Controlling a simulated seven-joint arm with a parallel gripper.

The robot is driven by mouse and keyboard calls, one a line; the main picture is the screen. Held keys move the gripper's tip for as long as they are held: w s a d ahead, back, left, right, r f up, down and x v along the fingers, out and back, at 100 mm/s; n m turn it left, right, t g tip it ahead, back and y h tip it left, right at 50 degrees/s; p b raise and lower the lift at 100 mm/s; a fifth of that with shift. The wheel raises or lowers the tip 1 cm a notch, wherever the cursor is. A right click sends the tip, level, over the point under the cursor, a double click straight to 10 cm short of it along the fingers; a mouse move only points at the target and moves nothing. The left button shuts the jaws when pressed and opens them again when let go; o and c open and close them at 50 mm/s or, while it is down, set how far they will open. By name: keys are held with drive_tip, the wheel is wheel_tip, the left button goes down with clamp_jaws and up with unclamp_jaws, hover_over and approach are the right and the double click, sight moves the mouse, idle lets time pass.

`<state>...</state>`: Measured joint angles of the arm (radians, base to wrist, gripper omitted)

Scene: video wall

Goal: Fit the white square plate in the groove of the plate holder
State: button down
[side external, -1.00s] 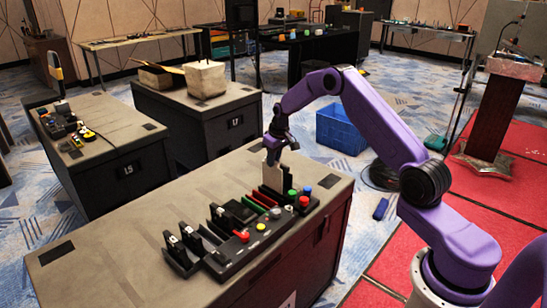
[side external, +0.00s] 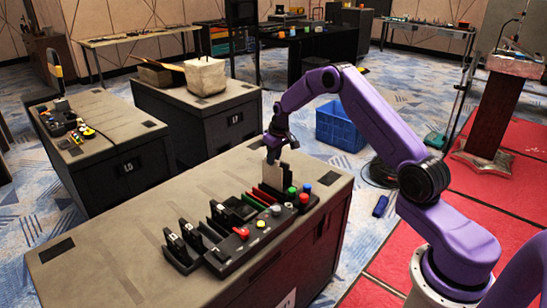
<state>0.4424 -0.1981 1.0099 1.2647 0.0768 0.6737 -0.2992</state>
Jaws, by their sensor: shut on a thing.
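The white square plate (side external: 273,176) stands upright, seen nearly edge-on, at the far right end of the row of slotted black units on the near cabinet top. My gripper (side external: 274,153) is above it, shut on its upper part. The plate holder (side external: 248,207) is the black slotted row with green and red strips. The plate's lower edge is at the right end of this row; I cannot tell whether it sits in a groove, as nearby parts hide the bottom.
A black panel with red, yellow, green and blue buttons (side external: 240,234) lies along the front of the holder. Small black units with white labels (side external: 180,244) stand to the left. The cabinet top (side external: 110,237) is clear at left and behind the row. A blue crate (side external: 340,127) is on the floor beyond.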

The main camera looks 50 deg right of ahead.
drive_tip(key=shift+f, duration=2.05)
idle(2.1)
drive_tip(key=c, duration=0.8)
unclamp_jaws()
drive_tip(key=shift+r, duration=0.1)
drive_tip(key=shift+r, duration=3.95)
